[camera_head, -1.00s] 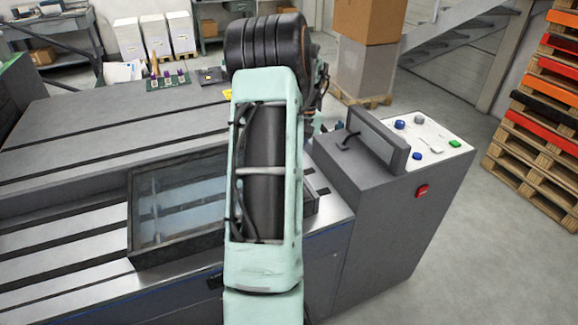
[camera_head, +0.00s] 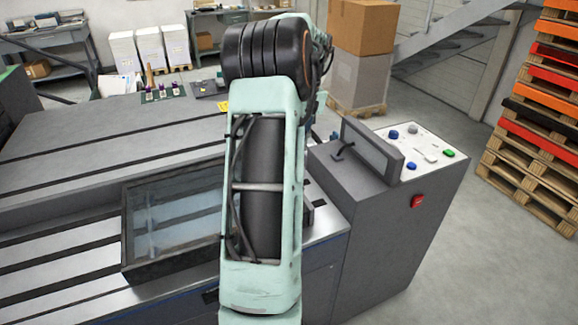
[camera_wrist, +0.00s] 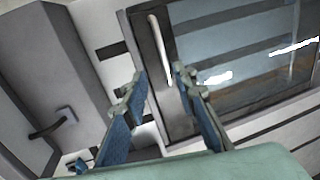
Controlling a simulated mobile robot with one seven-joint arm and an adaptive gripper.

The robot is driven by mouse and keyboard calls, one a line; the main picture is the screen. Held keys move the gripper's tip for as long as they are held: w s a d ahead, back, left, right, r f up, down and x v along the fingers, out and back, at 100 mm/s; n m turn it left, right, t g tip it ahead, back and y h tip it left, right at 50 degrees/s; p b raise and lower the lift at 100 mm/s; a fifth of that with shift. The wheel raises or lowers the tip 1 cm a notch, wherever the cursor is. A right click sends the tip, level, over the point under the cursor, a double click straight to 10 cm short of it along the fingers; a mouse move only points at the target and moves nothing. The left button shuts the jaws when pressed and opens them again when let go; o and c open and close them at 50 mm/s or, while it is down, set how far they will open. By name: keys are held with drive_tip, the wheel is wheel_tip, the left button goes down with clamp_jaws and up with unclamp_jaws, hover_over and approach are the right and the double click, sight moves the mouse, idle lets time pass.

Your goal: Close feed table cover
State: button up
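The feed table cover is a glass panel in a dark frame (camera_head: 127,235), lying over the slatted feed table (camera_head: 60,225) left of my arm in the head view. Its right part is hidden by my arm. In the wrist view the cover's glass (camera_wrist: 245,60) fills the right side, and a pale bar handle (camera_wrist: 159,45) stands along its left frame edge. My gripper (camera_wrist: 160,72) is open, with one blue-padded finger on each side of the handle's line. I cannot tell whether the fingers reach around the handle. In the head view the gripper is hidden behind my arm.
A grey control console (camera_head: 375,235) with buttons and a tilted panel (camera_head: 372,150) stands right of the feed table. The console also shows at the left of the wrist view (camera_wrist: 45,75). Stacked pallets (camera_head: 535,140) and cardboard boxes (camera_head: 360,28) stand behind. Floor at right is clear.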

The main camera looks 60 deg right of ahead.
drive_tip(key=shift+s+d+r, duration=0.1)
drive_tip(key=shift+r, duration=0.6)
drive_tip(key=shift+s+d+r, duration=0.1)
drive_tip(key=shift+r, duration=0.55)
drive_tip(key=shift+w, duration=0.1)
